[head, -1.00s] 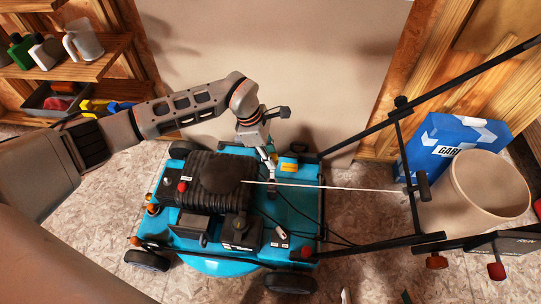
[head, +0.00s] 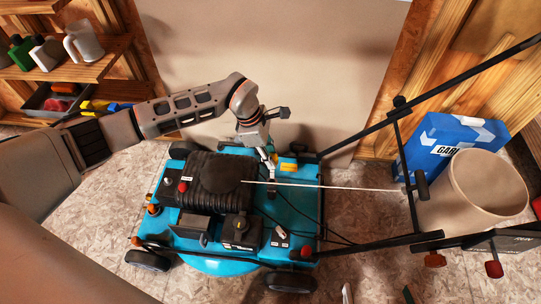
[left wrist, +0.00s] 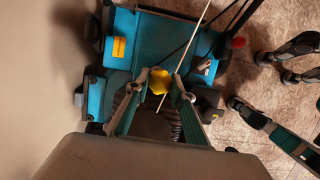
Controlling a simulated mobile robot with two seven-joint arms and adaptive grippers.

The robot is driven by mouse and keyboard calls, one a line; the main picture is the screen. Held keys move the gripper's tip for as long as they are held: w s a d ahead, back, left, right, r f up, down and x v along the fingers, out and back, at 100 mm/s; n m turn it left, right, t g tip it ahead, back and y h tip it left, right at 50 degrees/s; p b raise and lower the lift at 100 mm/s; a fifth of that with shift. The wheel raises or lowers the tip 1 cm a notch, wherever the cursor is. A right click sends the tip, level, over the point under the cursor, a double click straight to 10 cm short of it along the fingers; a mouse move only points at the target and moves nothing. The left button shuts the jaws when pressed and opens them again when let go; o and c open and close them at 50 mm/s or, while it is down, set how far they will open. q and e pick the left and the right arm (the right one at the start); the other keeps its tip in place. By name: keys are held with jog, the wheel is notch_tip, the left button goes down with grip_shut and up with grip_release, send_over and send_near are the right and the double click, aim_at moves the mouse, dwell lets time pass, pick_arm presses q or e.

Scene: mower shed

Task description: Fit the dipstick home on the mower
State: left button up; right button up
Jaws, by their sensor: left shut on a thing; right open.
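The teal mower (head: 308,210) stands on the floor with its black engine cover (head: 215,178) on top. My left gripper (head: 270,160) reaches down over the deck behind the engine. In the left wrist view its fingers are shut on the yellow dipstick head (left wrist: 160,80). The dipstick's lower part and the opening under it are hidden, so I cannot tell how deep it sits. My right gripper (left wrist: 248,81) is open and empty, off to the right in the left wrist view. Only its fingertips show at the head view's bottom edge.
A pale cord (head: 330,187) runs from the engine to the black handlebar (head: 400,150), passing close to my left gripper. A beige bucket (head: 484,190) and a blue box (head: 445,140) stand at the right. Shelves (head: 85,68) with jugs are at the upper left.

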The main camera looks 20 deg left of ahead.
pick_arm(q)
jog(key=shift+f+b, duration=1)
jog(key=shift+f, duration=2.7)
pick_arm(e)
jog(key=shift+g, duration=0.4)
jog(key=shift+s+f, duration=0.3)
jog(key=shift+f, duration=0.35)
jog(key=shift+s+f, duration=0.35)
jog(key=shift+f, duration=0.35)
jog(key=shift+s+f, duration=0.3)
jog(key=shift+f, duration=0.35)
pick_arm(q)
jog(key=shift+s+f+b, duration=0.1)
jog(key=shift+f+b, duration=0.7)
jog(key=shift+f, duration=1.75)
pick_arm(e)
jog(key=shift+s+d+f, duration=0.1)
jog(key=shift+s+f, duration=0.05)
jog(key=shift+f, duration=0.15)
pick_arm(q)
jog(key=o, duration=1.1)
